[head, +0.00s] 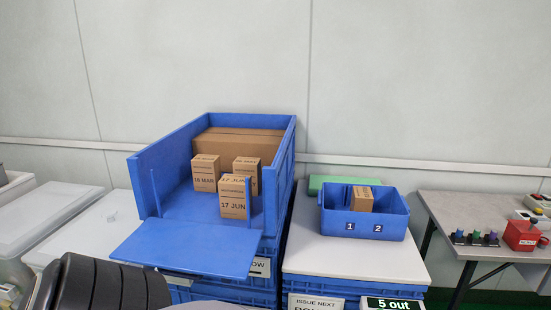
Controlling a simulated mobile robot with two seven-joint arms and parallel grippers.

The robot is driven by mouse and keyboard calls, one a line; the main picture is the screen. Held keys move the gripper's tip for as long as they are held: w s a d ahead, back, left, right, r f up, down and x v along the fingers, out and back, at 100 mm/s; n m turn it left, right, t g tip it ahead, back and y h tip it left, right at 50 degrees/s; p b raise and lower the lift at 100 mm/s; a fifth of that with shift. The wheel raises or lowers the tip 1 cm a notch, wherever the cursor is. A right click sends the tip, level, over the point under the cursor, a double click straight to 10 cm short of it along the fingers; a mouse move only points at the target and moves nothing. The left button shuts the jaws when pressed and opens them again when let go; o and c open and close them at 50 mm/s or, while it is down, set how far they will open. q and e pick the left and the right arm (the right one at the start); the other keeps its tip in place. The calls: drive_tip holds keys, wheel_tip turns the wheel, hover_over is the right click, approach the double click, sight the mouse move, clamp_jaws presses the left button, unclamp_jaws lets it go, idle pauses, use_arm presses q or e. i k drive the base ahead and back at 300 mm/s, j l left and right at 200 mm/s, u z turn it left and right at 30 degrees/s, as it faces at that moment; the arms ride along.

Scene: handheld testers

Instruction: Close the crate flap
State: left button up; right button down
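A large blue crate (166,164) stands open at the front on a stack of blue crates. Its blue flap (187,246) is folded down and lies out flat toward me, below the opening. Inside the crate, small brown boxes (205,173) with printed dates stand in front of a larger brown carton (239,145). One box, marked 17 JUN (233,204), stands nearest the opening. Neither gripper shows; a dark ribbed part at the lower left looks like my own arm.
A small blue bin (364,224) with compartments 1 and 2 holds a brown box (362,199) on a white surface (335,256) to the right. A grey table (461,214) with a red device (522,236) is farther right. White lidded containers (45,212) are left.

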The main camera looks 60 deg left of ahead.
sight(202, 250)
drive_tip(key=u, duration=2.15)
drive_tip(key=i+l+z, duration=0.25)
drive_tip(key=i+l, duration=0.05)
drive_tip(key=l, duration=0.05)
